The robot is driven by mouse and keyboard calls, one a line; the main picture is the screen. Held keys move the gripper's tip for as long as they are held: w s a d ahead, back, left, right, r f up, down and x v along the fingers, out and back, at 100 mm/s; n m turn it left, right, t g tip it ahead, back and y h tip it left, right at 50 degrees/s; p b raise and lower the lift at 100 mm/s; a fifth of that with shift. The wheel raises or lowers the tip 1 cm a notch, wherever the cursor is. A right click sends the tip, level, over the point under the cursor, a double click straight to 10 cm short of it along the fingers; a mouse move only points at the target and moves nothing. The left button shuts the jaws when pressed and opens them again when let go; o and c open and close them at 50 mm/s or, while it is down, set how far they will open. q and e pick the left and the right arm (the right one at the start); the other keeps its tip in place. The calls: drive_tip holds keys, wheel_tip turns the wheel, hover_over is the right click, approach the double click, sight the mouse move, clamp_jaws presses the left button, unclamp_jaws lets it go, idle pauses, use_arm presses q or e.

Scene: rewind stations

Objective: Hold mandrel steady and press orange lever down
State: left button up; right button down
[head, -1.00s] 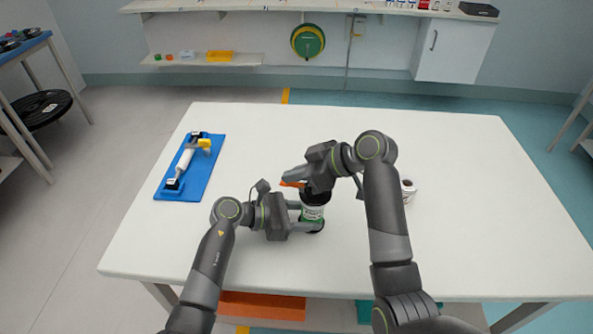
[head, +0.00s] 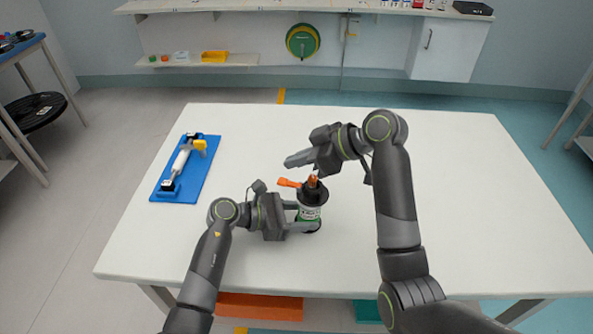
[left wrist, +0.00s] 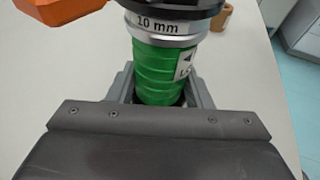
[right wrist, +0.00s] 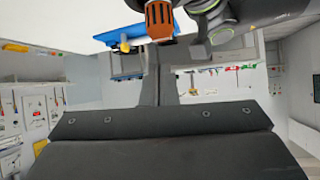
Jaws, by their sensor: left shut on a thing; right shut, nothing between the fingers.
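The mandrel (head: 311,211) stands upright on the white table, with a green body, a white label and a black top. It shows green with a "10 mm" band in the left wrist view (left wrist: 158,72). The orange lever (head: 288,183) sticks out to the left from its top; it also shows in the left wrist view (left wrist: 65,10). My left gripper (head: 308,215) is shut around the green body. My right gripper (head: 290,162) is shut and empty, above and apart from the lever.
A blue tray (head: 207,180) with a white roller and yellow part lies at the table's left. A small brown roll (left wrist: 222,18) shows behind the mandrel in the left wrist view. The right and back of the table (head: 460,180) look clear.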

drive_tip(key=r+v, duration=0.1)
drive_tip(key=v, duration=0.9)
drive_tip(key=shift+a, duration=0.35)
use_arm(q)
drive_tip(key=o, duration=0.8)
drive_tip(key=shift+o, duration=0.2)
